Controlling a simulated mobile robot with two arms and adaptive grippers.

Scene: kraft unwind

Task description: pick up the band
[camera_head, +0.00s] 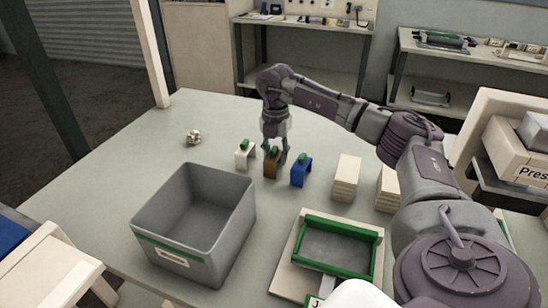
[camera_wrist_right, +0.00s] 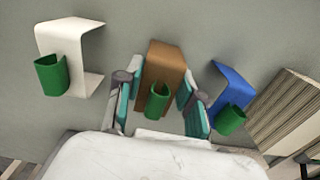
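Three bent strip pieces stand in a row on the table, a white one (camera_head: 243,158), a brown one (camera_head: 270,168) and a blue one (camera_head: 300,177). Each carries a small green curved piece; which part is the band I cannot tell. My right gripper (camera_head: 277,157) is lowered over the brown piece. In the right wrist view the open fingers (camera_wrist_right: 160,75) stand on either side of the brown piece (camera_wrist_right: 166,62) and its green piece (camera_wrist_right: 158,102). Whether the fingers touch it I cannot tell. My left gripper is not in view.
A grey bin (camera_head: 217,249) stands at the front left of the table (camera_head: 120,175). A green-edged tray (camera_head: 368,230) is at the front right. Wooden stacks (camera_head: 345,179) stand right of the row. A small cream object (camera_head: 194,137) lies at the back left, with clear table around it.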

